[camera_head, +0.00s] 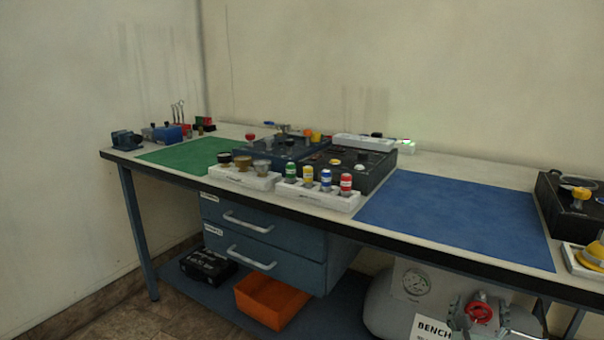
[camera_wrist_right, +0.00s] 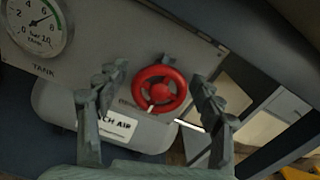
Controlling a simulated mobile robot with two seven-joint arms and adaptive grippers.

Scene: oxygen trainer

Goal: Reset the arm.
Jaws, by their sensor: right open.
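My right gripper (camera_head: 482,318) is low at the front of the bench, before the grey tank under the bench top. In the right wrist view the right gripper (camera_wrist_right: 157,88) is open, with its two grey fingers apart. A red handwheel (camera_wrist_right: 175,78) shows between the fingers and looks clear of both; its distance from the fingertips is hard to tell. The handwheel also shows in the head view (camera_head: 479,311). My left gripper is in neither view.
The tank gauge (camera_wrist_right: 38,27) is at upper left, and a "BENCH AIR" label (camera_wrist_right: 117,124) is partly hidden by a finger. Above, the bench has a blue mat (camera_head: 455,215), a green mat (camera_head: 190,154) and training panels. An orange bin (camera_head: 271,300) is on the lower shelf.

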